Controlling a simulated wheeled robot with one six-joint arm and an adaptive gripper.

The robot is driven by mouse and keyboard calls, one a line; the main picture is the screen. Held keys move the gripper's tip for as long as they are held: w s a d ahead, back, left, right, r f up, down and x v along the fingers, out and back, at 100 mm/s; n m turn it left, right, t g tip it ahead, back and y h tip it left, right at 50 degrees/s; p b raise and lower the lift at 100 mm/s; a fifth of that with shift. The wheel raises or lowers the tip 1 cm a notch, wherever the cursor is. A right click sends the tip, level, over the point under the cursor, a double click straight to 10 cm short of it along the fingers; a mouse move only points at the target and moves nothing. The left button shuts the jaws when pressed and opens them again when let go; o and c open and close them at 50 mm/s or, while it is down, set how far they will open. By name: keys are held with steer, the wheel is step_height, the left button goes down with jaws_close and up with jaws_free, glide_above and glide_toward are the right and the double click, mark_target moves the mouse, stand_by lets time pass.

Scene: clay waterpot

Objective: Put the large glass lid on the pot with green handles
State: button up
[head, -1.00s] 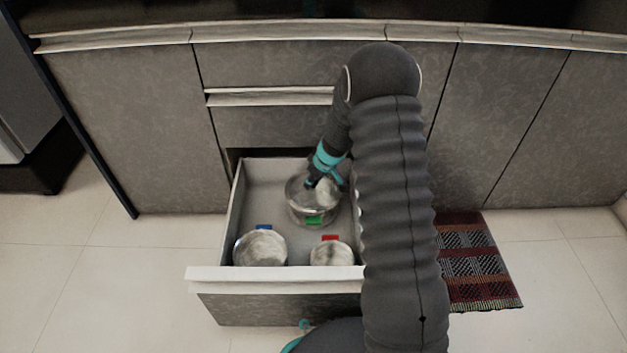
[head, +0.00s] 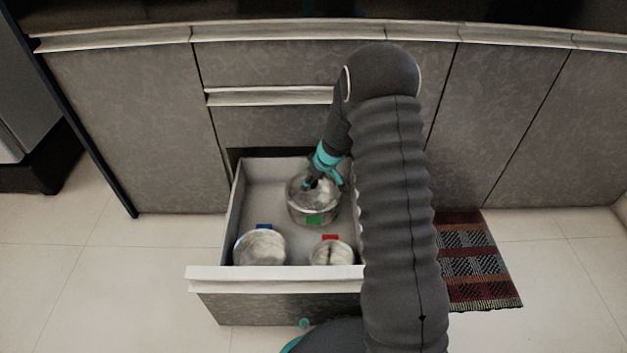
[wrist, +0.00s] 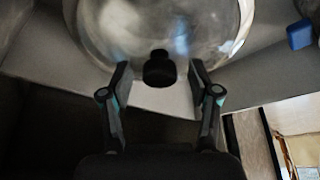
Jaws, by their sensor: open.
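The pot with green handles (head: 314,219) stands in the open drawer, towards its back. The large glass lid (head: 303,199) lies over the pot's top and looks about level in the head view. In the wrist view the clear lid (wrist: 125,28) fills the top, with its black knob (wrist: 159,72) near the middle. My gripper (head: 318,184) is over the lid. Its two fingers (wrist: 159,66) are spread on either side of the knob, with gaps on both sides. The lid's far rim and its exact seating on the pot are hard to tell.
A pot with a blue handle (head: 260,248) and a smaller pot with a red handle (head: 331,254) stand at the drawer's front. The drawer's front panel (head: 275,274) and side walls surround them. My arm hides the drawer's right side.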

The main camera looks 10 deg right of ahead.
steer(key=v, duration=1.2)
steer(key=shift+a, duration=0.1)
steer(key=s+a+r+m+g, duration=0.1)
steer(key=s+m, duration=0.2)
steer(key=s, duration=0.2)
steer(key=s+r+m+g, duration=0.1)
steer(key=s+m+g, duration=0.1)
steer(key=s, duration=0.3)
steer(key=s+r+m+t+h+p, duration=0.1)
steer(key=s+r+p, duration=0.4)
steer(key=s+r, duration=0.7)
steer(key=s+a+r+t+h+p, duration=0.1)
steer(key=s+r+t+p, duration=0.2)
steer(key=s+r, duration=0.9)
step_height(320, 180, up, 7)
steer(key=p, duration=0.2)
steer(key=shift+s+a+r+m+t+h+p, duration=0.25)
steer(key=shift+m+t+h+p, duration=0.05)
steer(key=shift+m+t+p, duration=0.1)
